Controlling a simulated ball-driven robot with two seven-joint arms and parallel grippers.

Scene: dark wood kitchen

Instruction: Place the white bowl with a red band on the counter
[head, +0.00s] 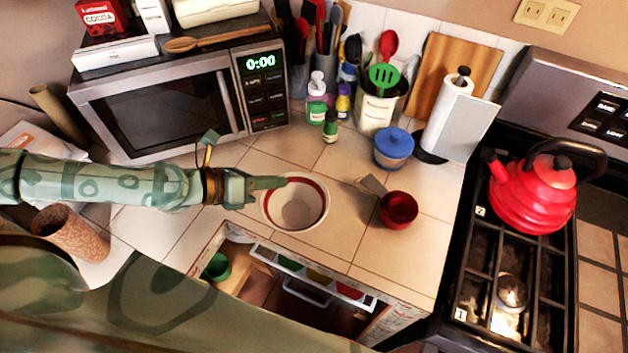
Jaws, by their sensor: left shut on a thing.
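The white bowl with a red band (296,209) is upright at the counter's front edge, over the pale tiled counter (330,233). I cannot tell whether its base touches the tiles. My left gripper (270,184) reaches in from the left and is shut on the bowl's left rim. The fingers hide a small part of that rim. My right gripper is not in view.
A dark red bowl (398,209) is to the right, with a blue-lidded bowl (393,148) behind it. A microwave (165,105) stands behind the arm. An open drawer (310,278) is below the counter edge. A red kettle (533,194) sits on the stove.

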